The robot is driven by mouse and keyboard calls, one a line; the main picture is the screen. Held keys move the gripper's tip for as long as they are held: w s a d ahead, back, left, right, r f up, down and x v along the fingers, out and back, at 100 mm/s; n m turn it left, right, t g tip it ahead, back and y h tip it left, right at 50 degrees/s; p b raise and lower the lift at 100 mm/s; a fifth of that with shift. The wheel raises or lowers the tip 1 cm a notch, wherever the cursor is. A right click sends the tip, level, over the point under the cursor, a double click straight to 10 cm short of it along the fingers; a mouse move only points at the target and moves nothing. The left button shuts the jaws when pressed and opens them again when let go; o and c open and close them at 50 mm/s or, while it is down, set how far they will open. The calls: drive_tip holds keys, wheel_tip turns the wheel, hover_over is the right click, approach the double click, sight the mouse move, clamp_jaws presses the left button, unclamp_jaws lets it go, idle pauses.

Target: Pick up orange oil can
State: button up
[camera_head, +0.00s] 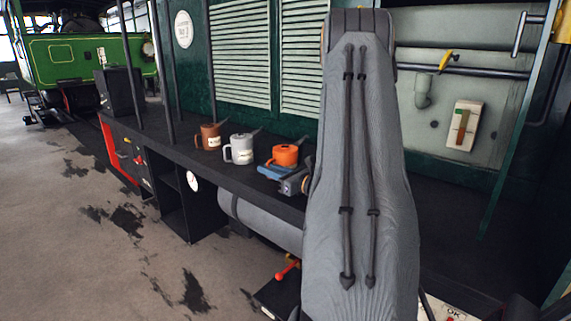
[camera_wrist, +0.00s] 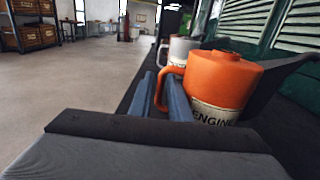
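The orange oil can (camera_head: 285,155) stands on the dark running board, the nearest of three cans in a row. In the wrist view the can (camera_wrist: 222,80) is upright, close up, with its handle to the left, a pale "ENGINE" label and a dark spout to the right. My gripper (camera_head: 272,171), with blue fingers, is low in front of the can. In the wrist view my gripper (camera_wrist: 160,90) has its fingers apart, with the orange handle showing in the narrow gap between them. I see no clear contact on both sides. The can's base is hidden.
A grey can (camera_head: 240,148) and a brown can (camera_head: 209,137) stand farther along the board. The green tram wall with louvres (camera_head: 241,55) rises behind. The board's front edge (camera_head: 228,182) drops to the floor. A yellow-handled valve (camera_head: 446,61) is at the right.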

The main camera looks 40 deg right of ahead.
drive_tip(key=shift+w, duration=0.3)
clamp_jaws()
drive_tip(key=shift+r, duration=0.1)
wheel_tip(320, 180, up, 10)
drive_tip(key=shift+b, duration=0.6)
drive_tip(key=shift+c, duration=1.6)
unclamp_jaws()
clamp_jaws()
